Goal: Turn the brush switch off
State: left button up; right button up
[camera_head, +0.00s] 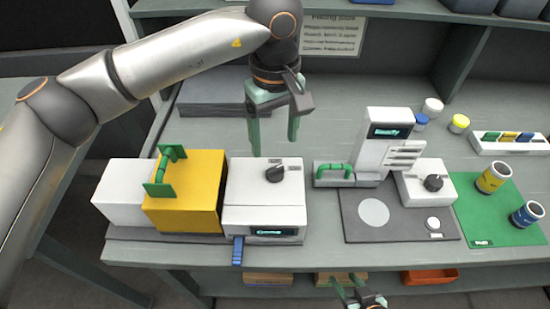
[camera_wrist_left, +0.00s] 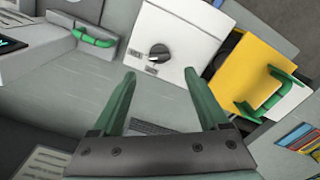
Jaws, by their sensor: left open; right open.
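A white box (camera_head: 245,203) with a dark rotary knob (camera_head: 275,173) on its top stands left of centre in the head view, with a lit display (camera_head: 272,231) on its front. The knob also shows in the left wrist view (camera_wrist_left: 158,54), beyond the fingertips; its small labels are unreadable. A second dark knob (camera_head: 433,183) sits on a white box at right; I cannot tell from labels which is the brush switch. My left gripper (camera_head: 274,145) is open and empty, above and behind the first knob, not touching it. My right gripper (camera_head: 347,281) is open at the bottom edge, in front of the bench.
A yellow block (camera_head: 205,190) with a green handle (camera_head: 166,170) adjoins the white box's left side. A blue tab (camera_head: 238,251) sticks out in front. A white display stand (camera_head: 378,150) with a green handle (camera_head: 333,168) stands right.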

aim_at(275, 168)
pick_arm(q)
notch_tip(275, 168, down, 8)
jog(key=shift+r+p, duration=0.1)
jog(key=shift+p, duration=0.4)
jog(key=shift+c, duration=0.3)
grip_shut()
